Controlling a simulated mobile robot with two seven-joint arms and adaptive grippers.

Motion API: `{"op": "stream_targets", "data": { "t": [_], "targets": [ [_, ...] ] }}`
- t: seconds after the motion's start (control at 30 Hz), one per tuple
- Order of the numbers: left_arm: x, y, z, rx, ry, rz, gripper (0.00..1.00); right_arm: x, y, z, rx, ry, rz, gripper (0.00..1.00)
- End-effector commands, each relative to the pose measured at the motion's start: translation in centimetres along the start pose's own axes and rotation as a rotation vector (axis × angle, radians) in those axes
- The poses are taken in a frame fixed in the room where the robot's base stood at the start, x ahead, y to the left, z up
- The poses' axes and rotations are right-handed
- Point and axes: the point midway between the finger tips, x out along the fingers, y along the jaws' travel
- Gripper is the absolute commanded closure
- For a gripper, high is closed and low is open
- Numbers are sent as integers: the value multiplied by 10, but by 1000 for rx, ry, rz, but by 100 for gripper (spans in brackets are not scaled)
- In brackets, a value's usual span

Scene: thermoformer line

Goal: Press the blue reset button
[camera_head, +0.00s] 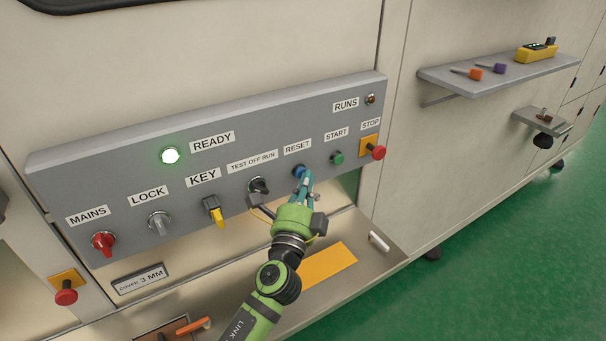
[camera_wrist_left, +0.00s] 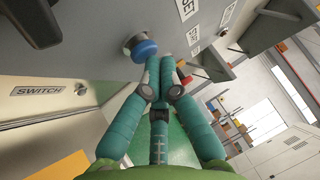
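The blue reset button (camera_head: 299,170) sits on the grey control panel (camera_head: 120,178) under the RESET label (camera_head: 297,147). It also shows in the left wrist view (camera_wrist_left: 144,50), just left of and above my fingertips. My left gripper (camera_head: 308,177) has its green fingers brought together, with nothing between them. The fingertips are very close to the button, at its right edge in the head view. I cannot tell whether they touch it. My right gripper is in neither view.
The green START button (camera_head: 337,158) and red STOP button (camera_head: 378,153) are right of the reset button. The black TEST OFF RUN switch (camera_head: 258,186) and yellow key (camera_head: 217,216) are left. The READY lamp (camera_head: 170,156) glows green. A ledge with an orange sheet (camera_head: 330,264) lies below.

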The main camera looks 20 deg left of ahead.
Motion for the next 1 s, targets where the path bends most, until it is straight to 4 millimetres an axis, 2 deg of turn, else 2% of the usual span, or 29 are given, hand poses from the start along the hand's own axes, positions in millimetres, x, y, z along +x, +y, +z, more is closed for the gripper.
{"op": "stream_targets", "data": {
  "t": [0.2, 0.67, 1.0],
  "targets": [
    [-8, -3, -7, 0, -1, 0, 100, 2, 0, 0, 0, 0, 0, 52],
    [-13, -4, -12, -1, 1, 1, 100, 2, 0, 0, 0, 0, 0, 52],
    [-35, -12, -33, -2, 1, 1, 100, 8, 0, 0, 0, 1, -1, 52]
  ]
}}
